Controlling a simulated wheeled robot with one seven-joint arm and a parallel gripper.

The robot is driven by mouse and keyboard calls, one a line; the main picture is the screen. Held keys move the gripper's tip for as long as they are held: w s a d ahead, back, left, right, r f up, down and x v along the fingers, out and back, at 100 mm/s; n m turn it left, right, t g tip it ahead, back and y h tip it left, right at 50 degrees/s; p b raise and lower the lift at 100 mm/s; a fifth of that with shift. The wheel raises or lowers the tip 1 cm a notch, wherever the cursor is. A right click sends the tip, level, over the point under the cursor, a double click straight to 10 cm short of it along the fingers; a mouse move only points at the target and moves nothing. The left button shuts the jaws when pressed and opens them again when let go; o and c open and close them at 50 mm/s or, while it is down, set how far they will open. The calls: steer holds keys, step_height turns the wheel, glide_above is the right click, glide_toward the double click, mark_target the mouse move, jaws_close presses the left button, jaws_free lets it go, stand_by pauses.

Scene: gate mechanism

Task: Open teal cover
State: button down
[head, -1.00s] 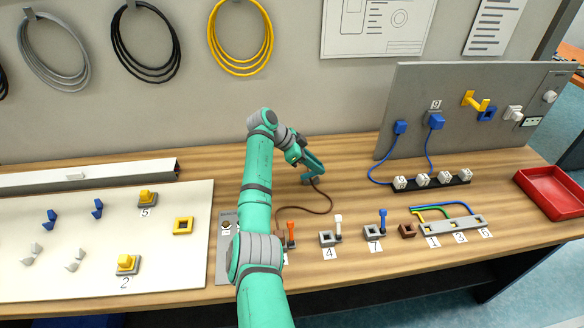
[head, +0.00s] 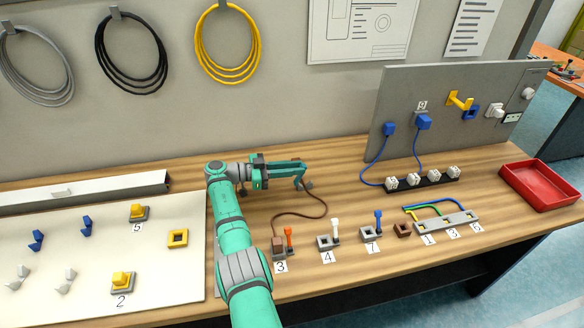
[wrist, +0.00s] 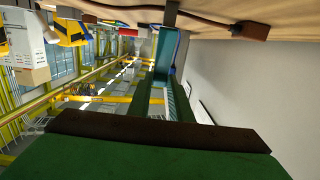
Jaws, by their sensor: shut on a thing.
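The teal cover (head: 301,176) is at the far end of my gripper, near the back of the bench by the wall. It joins a small grey mount on the bench top, with a brown cable running from there. My gripper (head: 294,167) lies roughly level and is shut on the cover. In the wrist view, the teal cover (wrist: 167,50) stands between the tips of my gripper (wrist: 165,100), below a grey post. What lies under the cover is hidden, and its exact angle is hard to tell.
The brown cable (head: 325,205) curves across the bench to a brown block (head: 278,244) at station 3. Several small switches stand along the front. A grey upright panel (head: 455,110) and red tray (head: 540,184) are at right. A white board (head: 60,245) is at left.

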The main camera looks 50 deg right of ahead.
steer(key=shift+w+a+f+g+h, duration=0.1)
steer(key=shift+f+g+h, duration=0.05)
steer(key=shift+g+h, duration=0.2)
steer(key=shift+w+a, duration=0.1)
